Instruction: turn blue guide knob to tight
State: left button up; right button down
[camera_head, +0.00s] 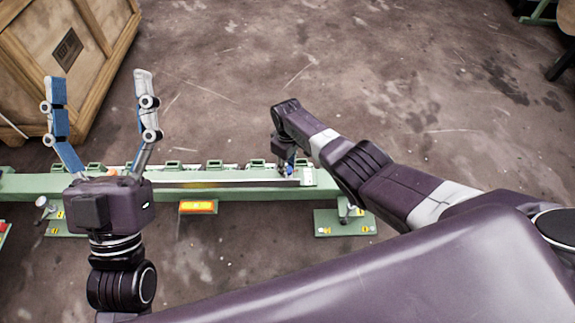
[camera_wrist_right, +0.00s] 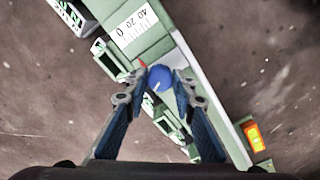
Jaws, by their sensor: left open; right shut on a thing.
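The blue guide knob (camera_wrist_right: 160,78) shows in the right wrist view, on the green rail next to a white scale marked 40, 20, 0. A white line runs across the knob and a small red mark is at its left. My right gripper (camera_wrist_right: 159,75) is shut on the knob, with a fingertip at each side. In the head view my right gripper (camera_head: 284,160) is at the rail's right end, mostly hidden by its wrist. My left gripper (camera_head: 101,88) is open and empty, fingers pointing up, left of the rail's middle.
The green rail (camera_head: 240,194) runs across the view on feet with green base plates (camera_head: 335,229). An orange-yellow block (camera_head: 198,207) sits on its near side. A wooden crate (camera_head: 100,50) stands at the upper left.

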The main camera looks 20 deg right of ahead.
pick_arm(q)
jog(key=shift+w+d+f+g, duration=0.1)
jog(key=shift+w+f+g, duration=0.85)
jog(key=shift+f, duration=0.25)
pick_arm(e)
jog(key=shift+m, duration=1.7)
pick_arm(q)
jog(key=shift+f, duration=0.1)
pick_arm(e)
jog(key=c, duration=1.6)
grip_release()
jog(key=shift+r, duration=0.2)
jog(key=shift+r, duration=0.25)
notch_tip(320, 180, up, 11)
